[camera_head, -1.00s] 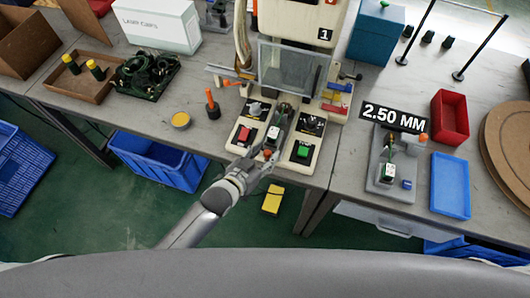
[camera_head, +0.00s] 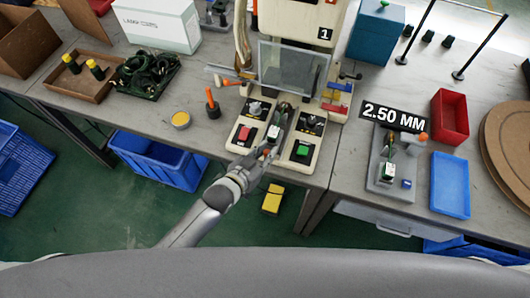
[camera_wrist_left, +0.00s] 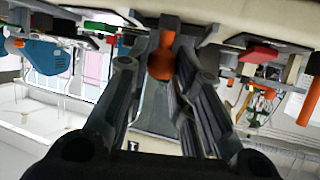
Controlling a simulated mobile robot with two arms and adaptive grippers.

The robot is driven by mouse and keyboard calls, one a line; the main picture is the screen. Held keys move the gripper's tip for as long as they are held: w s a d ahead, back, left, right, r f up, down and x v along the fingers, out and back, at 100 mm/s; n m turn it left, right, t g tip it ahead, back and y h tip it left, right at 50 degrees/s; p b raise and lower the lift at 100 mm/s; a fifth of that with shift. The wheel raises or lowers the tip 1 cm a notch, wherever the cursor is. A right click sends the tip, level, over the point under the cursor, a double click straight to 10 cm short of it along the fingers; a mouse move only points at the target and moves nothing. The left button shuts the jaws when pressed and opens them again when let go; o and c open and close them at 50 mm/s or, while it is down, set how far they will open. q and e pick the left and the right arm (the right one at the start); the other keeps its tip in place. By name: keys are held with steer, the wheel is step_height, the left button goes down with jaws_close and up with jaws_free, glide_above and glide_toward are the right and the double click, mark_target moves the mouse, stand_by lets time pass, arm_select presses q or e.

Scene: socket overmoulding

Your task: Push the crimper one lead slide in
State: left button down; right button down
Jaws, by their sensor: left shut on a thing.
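Crimper one (camera_head: 297,65), a cream machine marked "1", stands on the bench with a clear guard at its front. Its grey lead slide (camera_head: 282,122) lies between the red button and the green button. My left gripper (camera_head: 268,152) is at the slide's front end. In the left wrist view, my left gripper's fingers (camera_wrist_left: 160,85) are closed around the slide's orange knob (camera_wrist_left: 161,62). The knob is mostly hidden by the gripper in the head view. My right gripper is not in view.
The red button (camera_head: 245,133) and green button (camera_head: 302,151) flank the slide closely. An orange-handled tool (camera_head: 211,104) and a yellow tin (camera_head: 180,119) stand to the left. A grey fixture (camera_head: 391,170) and a blue tray (camera_head: 450,185) are on the right.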

mark_target(271, 130)
arm_select(q)
steer(key=w+d+b, duration=0.1)
steer(key=w, duration=0.2)
steer(key=w+d+b, duration=0.1)
steer(key=w, duration=0.2)
steer(key=w+d+b, duration=0.1)
steer(key=w, duration=0.2)
steer(key=shift+f+b, duration=0.15)
steer(key=shift+b, duration=0.15)
steer(key=shift+w+d, duration=0.1)
steer(key=shift+w, duration=0.25)
steer(key=shift+r, duration=0.25)
steer(key=c, duration=1.6)
jaws_free()
steer(key=shift+w, duration=0.1)
steer(key=shift+c, duration=0.2)
steer(key=o, duration=0.4)
steer(key=shift+w+f, duration=0.1)
steer(key=shift+w, duration=0.05)
steer(key=shift+s, duration=0.2)
